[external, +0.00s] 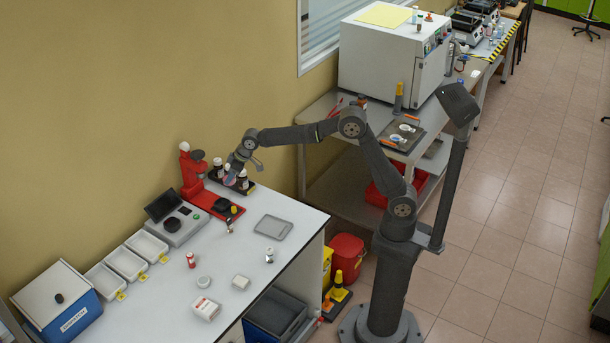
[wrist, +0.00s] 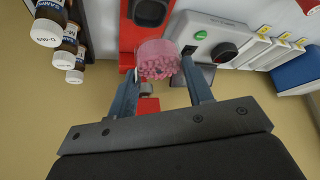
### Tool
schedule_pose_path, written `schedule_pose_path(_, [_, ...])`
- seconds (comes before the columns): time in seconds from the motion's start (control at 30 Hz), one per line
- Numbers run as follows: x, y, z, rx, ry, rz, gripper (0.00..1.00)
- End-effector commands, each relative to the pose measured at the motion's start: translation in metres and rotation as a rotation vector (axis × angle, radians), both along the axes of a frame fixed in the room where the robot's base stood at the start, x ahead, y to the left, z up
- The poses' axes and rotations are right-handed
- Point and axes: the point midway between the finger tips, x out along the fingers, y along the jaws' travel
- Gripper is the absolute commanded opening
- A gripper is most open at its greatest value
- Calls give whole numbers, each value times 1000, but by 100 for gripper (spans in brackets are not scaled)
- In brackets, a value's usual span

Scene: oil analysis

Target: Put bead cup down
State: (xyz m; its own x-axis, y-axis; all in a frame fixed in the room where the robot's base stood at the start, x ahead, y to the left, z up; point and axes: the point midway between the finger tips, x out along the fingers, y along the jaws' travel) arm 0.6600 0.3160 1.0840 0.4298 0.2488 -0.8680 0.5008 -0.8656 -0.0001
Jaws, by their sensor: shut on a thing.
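The bead cup (wrist: 157,62) is a clear pinkish cup with pink beads in it, seen in the wrist view. My gripper (wrist: 160,80) is shut on it, with one finger on each side. In the external view my gripper (external: 238,168) is over the far end of the bench, beside the red stand. The cup is small there and partly hidden by my gripper. I cannot tell from these views whether the cup's base touches anything.
The red stand (external: 193,180) is close to my gripper, with labelled bottles (wrist: 65,45) in a dark rack beside it. A grey device with a green button (wrist: 225,50) and white trays (external: 126,262) stand along the wall. Bench (external: 251,204) is clear near the grey tablet (external: 273,227).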

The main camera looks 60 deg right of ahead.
Motion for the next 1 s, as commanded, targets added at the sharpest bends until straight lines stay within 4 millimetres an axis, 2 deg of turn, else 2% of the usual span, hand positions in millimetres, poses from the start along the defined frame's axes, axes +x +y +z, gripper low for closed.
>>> schedule_pose_path(0.03, [-18, 25, 0, -1, 0, 46, 23])
schedule_pose_path(0.1, [-40, 52, 0, -1, -1, 98, 23])
schedule_pose_path(0.2, [-66, 81, -1, 0, -1, 159, 23])
schedule_pose_path(0.33, [-91, 106, -2, -1, -2, 214, 23])
schedule_pose_path(0.53, [-117, 129, -4, 0, -1, 267, 23])
schedule_pose_path(0.6, [-114, 126, -20, -2, 1, 261, 23])
schedule_pose_path(0.87, [-114, 128, -52, -1, 0, 261, 23])
schedule_pose_path(1.0, [-120, 145, -65, -1, -1, 264, 23])
